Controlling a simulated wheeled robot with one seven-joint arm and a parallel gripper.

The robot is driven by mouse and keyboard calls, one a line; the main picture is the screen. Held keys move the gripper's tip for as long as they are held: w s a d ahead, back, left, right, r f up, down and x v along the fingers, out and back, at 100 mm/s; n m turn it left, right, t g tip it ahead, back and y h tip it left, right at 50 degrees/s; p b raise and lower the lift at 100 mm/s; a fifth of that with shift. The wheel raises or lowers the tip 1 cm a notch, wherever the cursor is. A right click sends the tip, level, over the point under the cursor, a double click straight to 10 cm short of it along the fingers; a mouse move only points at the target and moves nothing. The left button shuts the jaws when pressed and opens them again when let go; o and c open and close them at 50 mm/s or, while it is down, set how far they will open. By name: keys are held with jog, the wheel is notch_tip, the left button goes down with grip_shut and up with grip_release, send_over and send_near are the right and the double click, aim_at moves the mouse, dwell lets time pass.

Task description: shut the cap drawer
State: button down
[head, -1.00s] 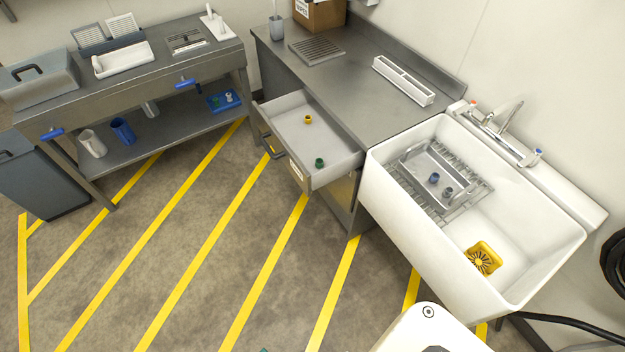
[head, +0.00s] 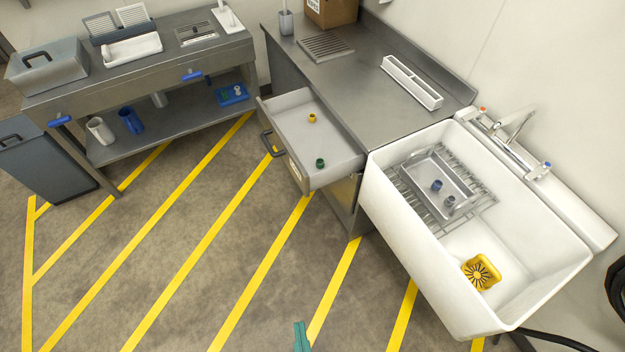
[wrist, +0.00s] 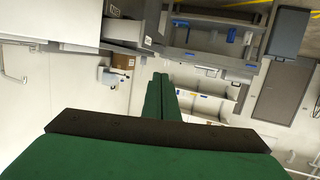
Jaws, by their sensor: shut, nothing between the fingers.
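The cap drawer (head: 335,139) is pulled out from the steel counter (head: 361,81), with its dark handle (head: 268,145) at the front left. A yellow cap (head: 312,118) and a green cap (head: 320,163) lie inside it. My gripper (head: 301,338) shows as a green tip at the bottom edge of the head view, over the floor and well apart from the drawer. In the wrist view my gripper (wrist: 160,78) has its green fingers together with nothing between them. That view appears upside down; the counter's drawer front (wrist: 122,61) seems to be at its upper left.
A white sink (head: 520,249) with a metal tray (head: 424,181) and a yellow strainer (head: 480,272) stands right of the drawer. A steel bench (head: 150,78) with blue-handled drawers is at the left. The yellow-striped floor (head: 190,250) before the drawer is clear.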

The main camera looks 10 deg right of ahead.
jog(key=w+f+n+t, duration=0.1)
jog(key=w+f+n, duration=0.35)
jog(key=w, duration=0.35)
jog(key=w+d+f+n, duration=0.1)
jog(key=w+f+n, duration=0.35)
jog(key=w, duration=0.45)
jog(key=w+f+n+t, duration=0.1)
jog(key=w+f+n, duration=0.3)
jog(key=w+f, duration=0.3)
jog(key=w+d+n, duration=0.2)
jog(key=w, duration=1.1)
jog(key=w+d+n+y, duration=0.1)
jog(key=w+d+n, duration=0.1)
jog(key=w, duration=1.1)
jog(key=shift+w+r+n+t, duration=0.2)
jog(key=shift+r+n+t, duration=0.1)
jog(key=shift+r+n, duration=0.25)
jog(key=shift+f, duration=0.1)
